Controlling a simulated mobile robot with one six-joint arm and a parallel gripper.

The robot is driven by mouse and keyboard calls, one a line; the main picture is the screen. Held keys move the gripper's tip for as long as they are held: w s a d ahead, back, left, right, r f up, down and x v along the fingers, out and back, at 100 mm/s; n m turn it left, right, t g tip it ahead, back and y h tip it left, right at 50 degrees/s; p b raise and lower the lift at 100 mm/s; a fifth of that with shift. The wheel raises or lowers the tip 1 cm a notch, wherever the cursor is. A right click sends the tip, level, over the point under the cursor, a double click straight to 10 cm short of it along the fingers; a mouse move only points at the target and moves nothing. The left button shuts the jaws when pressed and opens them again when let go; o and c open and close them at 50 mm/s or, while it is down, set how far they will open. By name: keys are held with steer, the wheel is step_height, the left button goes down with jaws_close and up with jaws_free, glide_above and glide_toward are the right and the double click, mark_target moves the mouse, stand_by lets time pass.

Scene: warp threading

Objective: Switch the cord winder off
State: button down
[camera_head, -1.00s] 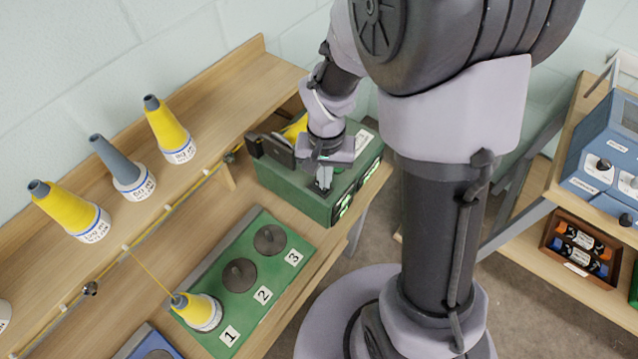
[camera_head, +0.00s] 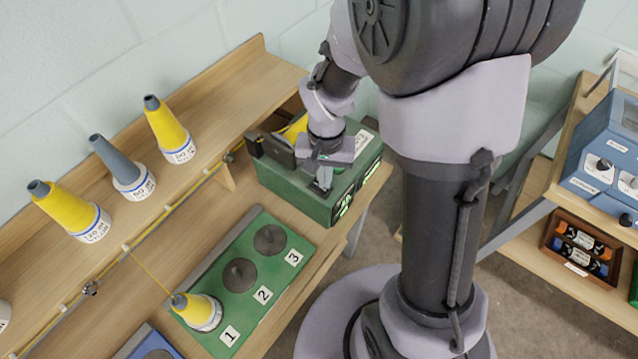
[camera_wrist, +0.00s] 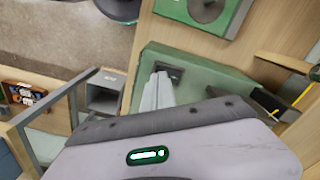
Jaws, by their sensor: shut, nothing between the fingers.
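The green cord winder (camera_head: 290,190) stands at the right end of the wooden bench, with lit green displays (camera_head: 343,207) on its front. A yellow cord package shows partly at its back, behind my wrist. My gripper (camera_head: 322,184) points down at the winder's top, with its fingers together and nothing between them. In the wrist view the fingertips (camera_wrist: 158,80) are beside a small black switch plate (camera_wrist: 173,72) on the green top (camera_wrist: 205,80). They hide part of it. Contact and the switch position cannot be told.
A green board (camera_head: 235,305) with numbered pegs lies left of the winder, a yellow cone (camera_head: 196,310) at place 1. Several cones stand on the raised shelf (camera_head: 215,130) behind. A blue machine (camera_head: 608,150) is on the right bench.

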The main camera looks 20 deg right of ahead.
steer(key=shift+f+b, duration=0.8)
steer(key=shift+f, duration=0.15)
steer(key=shift+r, duration=0.1)
step_height(320, 180, up, 7)
steer(key=p, duration=0.5)
steer(key=shift+p, duration=0.35)
steer(key=s+a+r+t+y+b, duration=0.1)
steer(key=s+a+r+t+b, duration=0.1)
steer(key=s+r+t+b, duration=0.1)
steer(key=s+a+r+t+y+b, duration=0.1)
steer(key=s+a+r+t+b, duration=0.1)
steer(key=s+r+b, duration=0.4)
steer(key=s+r, duration=0.1)
steer(key=s, duration=0.2)
steer(key=shift+s+r+t, duration=0.35)
steer(key=shift+s+t, duration=0.05)
